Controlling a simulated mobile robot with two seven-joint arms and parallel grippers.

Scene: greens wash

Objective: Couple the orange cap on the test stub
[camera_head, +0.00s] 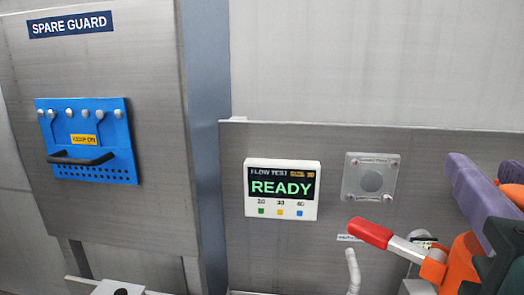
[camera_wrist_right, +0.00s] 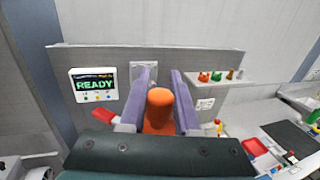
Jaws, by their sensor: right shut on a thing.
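The orange cap (camera_wrist_right: 160,108) sits between the purple fingers of my right gripper (camera_wrist_right: 163,100), which is shut on it. In the head view the cap (camera_head: 463,256) shows at the lower right, partly hidden by the purple and dark fingers of the gripper (camera_head: 490,200). It is beside a red-handled lever (camera_head: 370,232) with a metal shank, and overlaps the shank's right end in the picture. I cannot make out the test stub clearly, nor whether the cap touches it. My left gripper is not in view.
The flow test display (camera_head: 282,190) reads READY on the metal back panel, beside a square plate (camera_head: 370,177). A blue guard (camera_head: 88,140) hangs at the left. A ledge at the right of the wrist view holds small coloured fittings (camera_wrist_right: 217,76); a red tray (camera_wrist_right: 255,147) is below.

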